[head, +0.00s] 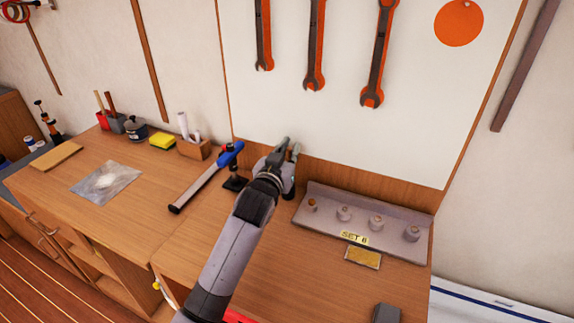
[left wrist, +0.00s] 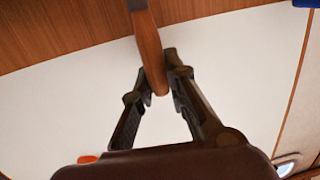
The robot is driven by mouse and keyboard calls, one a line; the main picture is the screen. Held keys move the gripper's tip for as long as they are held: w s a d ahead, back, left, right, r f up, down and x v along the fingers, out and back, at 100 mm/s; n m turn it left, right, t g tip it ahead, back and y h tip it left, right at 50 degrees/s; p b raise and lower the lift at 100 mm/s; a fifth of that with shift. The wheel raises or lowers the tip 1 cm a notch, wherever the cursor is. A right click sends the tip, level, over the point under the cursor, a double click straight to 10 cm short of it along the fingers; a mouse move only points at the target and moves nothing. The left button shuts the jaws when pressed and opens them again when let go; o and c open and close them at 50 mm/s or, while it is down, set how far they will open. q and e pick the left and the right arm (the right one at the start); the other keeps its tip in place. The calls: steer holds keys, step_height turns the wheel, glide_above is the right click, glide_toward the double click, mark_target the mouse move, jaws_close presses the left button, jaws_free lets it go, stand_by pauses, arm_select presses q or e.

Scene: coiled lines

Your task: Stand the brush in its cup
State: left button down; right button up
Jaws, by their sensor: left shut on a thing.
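My left gripper (head: 289,150) is in front of the lower edge of the white tool board, over the back of the bench. In the left wrist view its fingers (left wrist: 160,88) are closed on a brown wooden handle (left wrist: 149,50), which seems to be the brush's. The handle runs up out of the top of that view, with a grey part at the upper edge; the brush is hard to make out in the head view. A red cup (head: 102,121) and a grey cup (head: 116,125), with handles standing in them, are at the bench's back left. Which is the brush's cup, I cannot tell. My right gripper is not in view.
A blue-headed hammer-like tool (head: 205,178) lies left of my gripper. A grey rack with pegs (head: 330,228) is at right.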

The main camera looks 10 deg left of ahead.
arm_select(q)
step_height(320, 180, down, 4)
steer(key=shift+w+a+f, duration=0.1)
steer(key=shift+f, duration=0.5)
steer(key=c, duration=1.6)
jaws_free()
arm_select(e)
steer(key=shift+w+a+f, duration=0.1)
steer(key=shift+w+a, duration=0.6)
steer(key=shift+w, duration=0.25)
